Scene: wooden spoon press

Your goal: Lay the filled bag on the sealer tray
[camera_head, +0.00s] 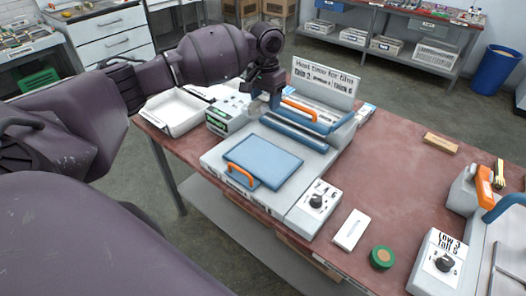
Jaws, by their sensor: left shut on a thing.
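The sealer (225,160) stands on the red-brown bench, with a flat blue tray (268,160) and an orange handle (240,176) at its front left. Its raised back part has a blue bar (295,133), a second orange handle (300,108) and a printed panel (325,82). My left gripper (264,104) points down behind the blue tray, left of the second orange handle. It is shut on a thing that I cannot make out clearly. I cannot clearly pick out the filled bag. The tray's visible top is bare. My right gripper is not in view.
A white open tray (173,113) and a box with green markings (225,120) stand left of the sealer. A dial box (316,207), white block (350,230), green round tin (382,257) and second machine (437,262) stand to the right. The bench's middle right is clear.

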